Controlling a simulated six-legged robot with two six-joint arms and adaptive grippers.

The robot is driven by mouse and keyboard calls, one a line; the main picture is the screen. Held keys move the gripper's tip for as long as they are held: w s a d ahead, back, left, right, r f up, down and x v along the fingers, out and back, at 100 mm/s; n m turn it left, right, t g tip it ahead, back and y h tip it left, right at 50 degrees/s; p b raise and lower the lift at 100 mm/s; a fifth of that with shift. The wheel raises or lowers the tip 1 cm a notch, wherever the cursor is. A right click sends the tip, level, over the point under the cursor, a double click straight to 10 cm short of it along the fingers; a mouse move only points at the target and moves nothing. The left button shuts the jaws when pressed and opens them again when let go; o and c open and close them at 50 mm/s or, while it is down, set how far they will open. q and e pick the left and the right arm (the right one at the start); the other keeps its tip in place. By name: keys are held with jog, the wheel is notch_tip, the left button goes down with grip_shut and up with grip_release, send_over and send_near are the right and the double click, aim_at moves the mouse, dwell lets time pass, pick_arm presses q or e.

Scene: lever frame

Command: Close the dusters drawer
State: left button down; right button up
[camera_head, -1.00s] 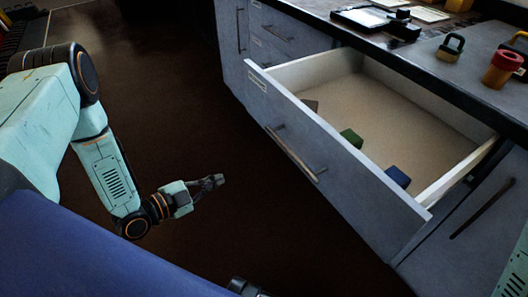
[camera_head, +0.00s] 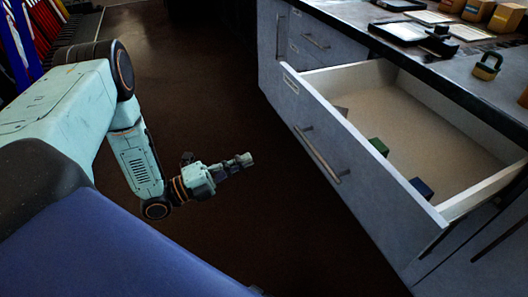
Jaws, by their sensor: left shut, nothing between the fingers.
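A grey drawer (camera_head: 360,180) stands pulled out of the cabinet, with a long bar handle (camera_head: 318,155) on its front. Inside, near the front panel, lie a brown block (camera_head: 342,111), a green block (camera_head: 379,147) and a dark blue block (camera_head: 421,187). A small label sits at the front's upper left; its text is too small to read. My left gripper (camera_head: 243,161) is shut and empty, in front of the drawer and left of the handle, apart from it. My right gripper is out of view.
The dark countertop (camera_head: 478,70) above the drawer holds a padlock (camera_head: 487,66), a black tray (camera_head: 405,32) and yellowish boxes (camera_head: 478,10). Closed drawers (camera_head: 318,42) lie further left on the cabinet. The dark floor (camera_head: 215,90) between my left arm and the cabinet is clear.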

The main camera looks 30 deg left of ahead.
pick_arm(q)
jog(key=b+x, duration=0.3)
jog(key=x, duration=1)
jog(key=shift+s, duration=0.1)
